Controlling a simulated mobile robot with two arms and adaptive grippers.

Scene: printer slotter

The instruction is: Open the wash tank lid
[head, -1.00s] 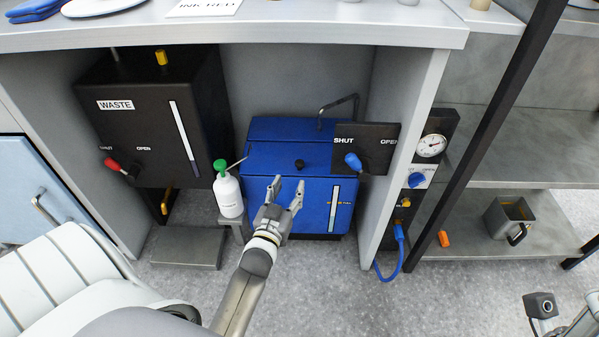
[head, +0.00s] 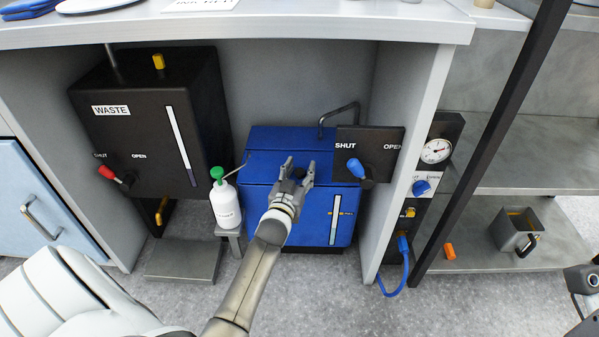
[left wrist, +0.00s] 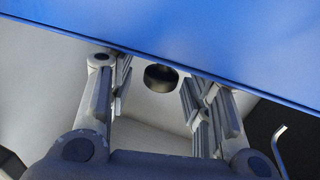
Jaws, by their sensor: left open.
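The blue wash tank (head: 285,222) stands under the counter. Its lid (head: 262,168) lies flat and closed on top. My left gripper (head: 299,171) is open over the lid, its fingers pointing to the back. The small dark lid knob is covered by the fingers in the head view. In the left wrist view a dark round thing (left wrist: 160,77), seemingly the knob, shows between the two open fingers (left wrist: 158,95); I cannot tell whether they touch it. A blue surface of the tank (left wrist: 210,35) fills the top of that view. My right gripper's fingers are not seen.
A black panel with a blue SHUT/OPEN handle (head: 357,168) overhangs the tank's right side. A bent pipe (head: 338,115) rises behind. A white bottle with green cap (head: 226,203) stands close on the left, beside the black WASTE tank (head: 150,125). The counter (head: 280,30) overhangs above.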

